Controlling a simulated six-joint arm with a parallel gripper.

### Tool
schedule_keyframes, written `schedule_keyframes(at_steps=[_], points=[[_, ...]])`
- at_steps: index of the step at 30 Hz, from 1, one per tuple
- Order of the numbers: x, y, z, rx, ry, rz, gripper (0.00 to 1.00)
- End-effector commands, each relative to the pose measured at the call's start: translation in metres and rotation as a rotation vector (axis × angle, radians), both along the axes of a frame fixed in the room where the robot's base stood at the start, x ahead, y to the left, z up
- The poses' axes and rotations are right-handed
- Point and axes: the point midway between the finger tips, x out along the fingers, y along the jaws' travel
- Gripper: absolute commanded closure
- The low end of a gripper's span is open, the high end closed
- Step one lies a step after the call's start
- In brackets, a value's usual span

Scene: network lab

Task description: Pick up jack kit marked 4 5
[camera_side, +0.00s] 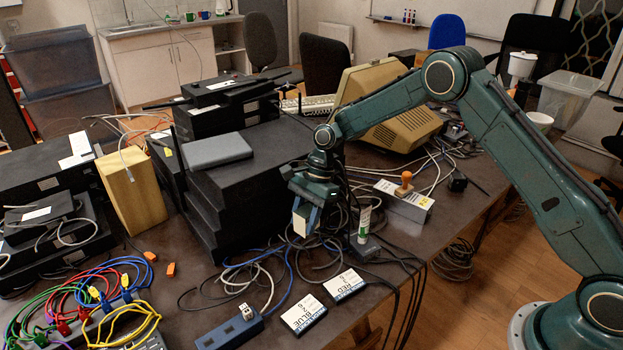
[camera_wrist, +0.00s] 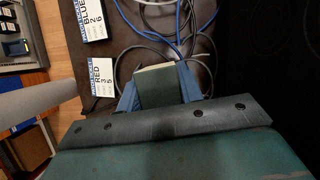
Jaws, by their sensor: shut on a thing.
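My gripper (camera_side: 303,215) hangs above the dark table in front of the black stacked units. It is shut on a pale, flat-sided box (camera_side: 300,224), which also shows between the blue fingers in the wrist view (camera_wrist: 158,86). No marking on the held box can be read. A white card-like kit marked RED (camera_side: 344,285) lies on the table below; in the wrist view (camera_wrist: 102,78) it reads RED 3 5. Another marked BLUE (camera_side: 303,315) lies beside it and reads BLUE 2 6 in the wrist view (camera_wrist: 93,20). No marking 4 5 is readable.
A blue block with sockets (camera_side: 228,335) sits near the table's front edge. Loose cables (camera_side: 320,262) lie under and around my gripper. A white tube (camera_side: 364,222) stands close at its right. Black stacked units (camera_side: 260,180) stand close behind and left.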

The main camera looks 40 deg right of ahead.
Motion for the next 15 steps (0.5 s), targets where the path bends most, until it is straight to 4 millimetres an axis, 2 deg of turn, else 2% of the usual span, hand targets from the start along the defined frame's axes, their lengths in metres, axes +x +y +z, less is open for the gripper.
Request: schedule_keyframes(at_steps=[1,6,15], points=[[0.001,0.0,0.013,0.001,-0.005,0.0,0.89],[0.001,0.0,0.05,0.0,-0.004,-0.001,0.89],[0.001,0.0,0.097,0.0,-0.003,-0.001,0.89]])
